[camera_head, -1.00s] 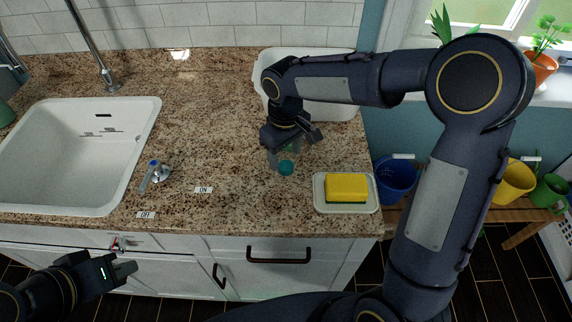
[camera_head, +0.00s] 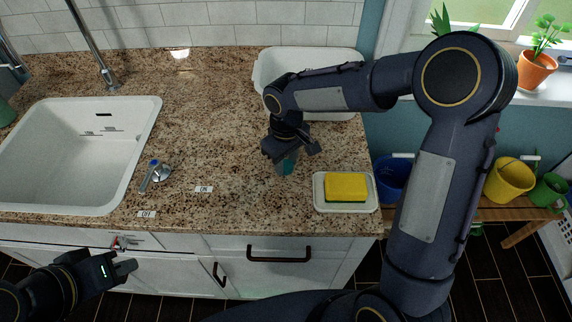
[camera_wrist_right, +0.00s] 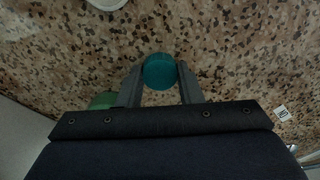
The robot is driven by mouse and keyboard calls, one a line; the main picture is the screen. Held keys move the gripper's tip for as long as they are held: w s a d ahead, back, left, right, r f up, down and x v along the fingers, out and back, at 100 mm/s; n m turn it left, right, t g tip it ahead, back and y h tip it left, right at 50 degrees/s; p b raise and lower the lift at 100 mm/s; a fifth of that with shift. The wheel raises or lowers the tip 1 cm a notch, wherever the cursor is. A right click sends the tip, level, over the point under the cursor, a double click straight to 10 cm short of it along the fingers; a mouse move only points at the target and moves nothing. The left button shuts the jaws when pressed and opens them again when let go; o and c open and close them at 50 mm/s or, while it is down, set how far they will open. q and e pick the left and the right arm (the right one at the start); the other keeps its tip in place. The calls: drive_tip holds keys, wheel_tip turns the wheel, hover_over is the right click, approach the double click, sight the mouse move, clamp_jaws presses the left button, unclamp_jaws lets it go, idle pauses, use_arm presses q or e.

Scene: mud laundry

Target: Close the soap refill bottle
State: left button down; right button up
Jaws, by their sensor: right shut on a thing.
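A teal round cap (camera_head: 289,167) is at my right gripper (camera_head: 291,159), low over the granite counter. In the right wrist view the cap (camera_wrist_right: 160,71) sits between the two fingertips of my right gripper (camera_wrist_right: 160,78), which is shut on it. A green thing (camera_wrist_right: 103,99) shows behind the left finger in the right wrist view; it may be the soap refill bottle, but most of it is hidden. In the head view the gripper covers the spot where the bottle could stand. My left gripper (camera_head: 122,270) is at the lower left, in front of the cabinets; its finger gap is unclear.
A yellow sponge (camera_head: 346,187) lies on a white dish (camera_head: 318,204) to the right of the right gripper. A white basin (camera_head: 345,105) is behind it. The counter's middle is clear.

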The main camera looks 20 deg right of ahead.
drive_tip(key=shift+r, duration=0.1)
drive_tip(key=shift+r, duration=0.6)
drive_tip(key=s+a+r+b, duration=0.1)
drive_tip(key=s+a+r, duration=0.2)
drive_tip(key=a+r, duration=0.3)
drive_tip(key=s+a+r+b, duration=0.1)
drive_tip(key=s+a+r, duration=0.2)
drive_tip(key=a+r, duration=0.2)
drive_tip(key=shift+s+a+r, duration=0.25)
drive_tip(key=shift+a+r, duration=0.1)
drive_tip(key=shift+a, duration=0.4)
